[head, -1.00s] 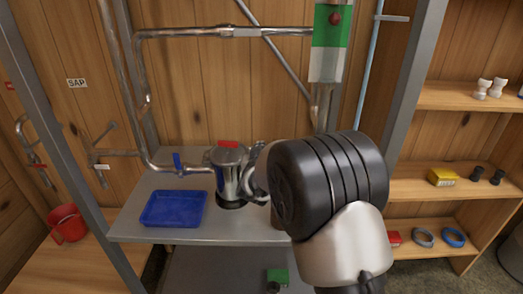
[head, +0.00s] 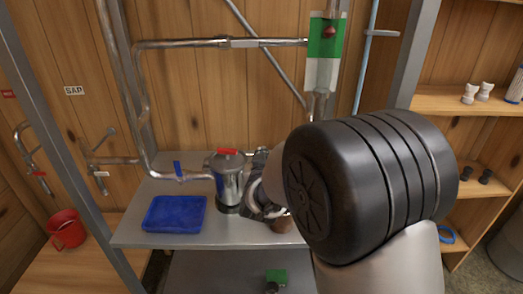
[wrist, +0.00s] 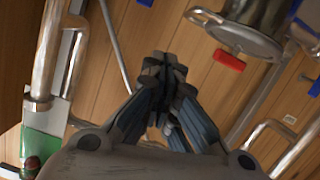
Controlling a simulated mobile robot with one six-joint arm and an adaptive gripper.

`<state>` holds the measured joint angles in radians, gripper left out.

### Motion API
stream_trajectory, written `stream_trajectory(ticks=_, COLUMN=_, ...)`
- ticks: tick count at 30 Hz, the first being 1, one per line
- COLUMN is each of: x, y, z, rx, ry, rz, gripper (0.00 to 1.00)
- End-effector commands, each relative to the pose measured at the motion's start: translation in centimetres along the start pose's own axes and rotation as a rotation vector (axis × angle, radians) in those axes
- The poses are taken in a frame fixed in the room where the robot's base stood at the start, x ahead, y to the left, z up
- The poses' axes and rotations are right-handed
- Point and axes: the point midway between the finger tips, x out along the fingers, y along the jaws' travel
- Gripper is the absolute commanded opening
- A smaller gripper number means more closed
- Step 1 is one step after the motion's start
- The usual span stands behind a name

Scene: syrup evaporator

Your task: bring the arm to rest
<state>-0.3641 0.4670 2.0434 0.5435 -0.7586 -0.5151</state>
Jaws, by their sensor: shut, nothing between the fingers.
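My arm fills the right middle of the head view, its large black joint closest to the camera. My gripper (wrist: 165,68) points up the middle of the wrist view, its fingertips together with nothing between them. In the head view, part of the gripper shows just right of the metal pot (head: 229,180), mostly hidden behind my arm. The pot has a red piece on its lid and stands on the grey shelf (head: 150,239). In the wrist view the pot (wrist: 255,15) is at the upper right, apart from the fingertips.
A blue tray (head: 174,214) lies left of the pot. A green-and-white sight tube (head: 323,50) hangs above. A red bucket (head: 67,229) stands at the left. Wooden shelves (head: 465,101) hold small parts at the right.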

Motion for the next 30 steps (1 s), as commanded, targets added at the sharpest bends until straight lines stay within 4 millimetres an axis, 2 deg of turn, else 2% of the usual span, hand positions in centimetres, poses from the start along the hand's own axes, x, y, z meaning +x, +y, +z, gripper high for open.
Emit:
stream_trajectory(ticks=7, x=-2.3, y=0.8, z=-0.8, rx=0.025, ry=-0.029, rz=-0.032, gripper=0.0)
stream_trajectory(ticks=11, x=-5.7, y=2.2, z=-2.1, rx=0.071, ry=-0.114, rz=-0.107, gripper=0.0)
stream_trajectory(ticks=15, x=-11.7, y=4.2, z=-2.0, rx=0.11, ry=-0.254, rz=-0.19, gripper=0.0)
stream_trajectory(ticks=20, x=-19.8, y=6.8, z=0.0, rx=0.134, ry=-0.437, rz=-0.233, gripper=0.0)
stream_trajectory(ticks=24, x=-27.6, y=9.2, z=3.3, rx=0.145, ry=-0.61, rz=-0.22, gripper=0.0)
stream_trajectory(ticks=27, x=-32.8, y=10.9, z=5.9, rx=0.154, ry=-0.724, rz=-0.186, gripper=0.0)
stream_trajectory(ticks=30, x=-36.9, y=12.1, z=8.1, rx=0.163, ry=-0.817, rz=-0.146, gripper=0.0)
